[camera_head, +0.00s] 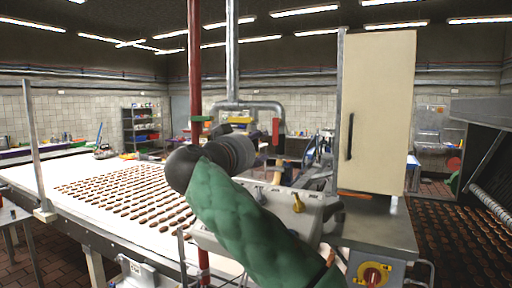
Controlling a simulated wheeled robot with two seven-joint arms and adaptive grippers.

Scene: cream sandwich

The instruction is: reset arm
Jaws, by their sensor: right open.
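My right arm comes in from the bottom right in a green quilted sleeve. It rises to a dark grey rounded joint and bends back to the right, away from the camera. My right gripper (266,146) is small and partly hidden behind the dark forearm, against cluttered machine parts. It is open, and I see nothing held in it. My left arm and gripper are not in view.
A white conveyor (60,178) with rows of brown biscuits (130,195) runs along the left. A red post (195,70) and metal pipes stand behind my arm. A cream cabinet (385,110) stands on a metal counter (385,232) at right, above a red-and-yellow switch (373,275).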

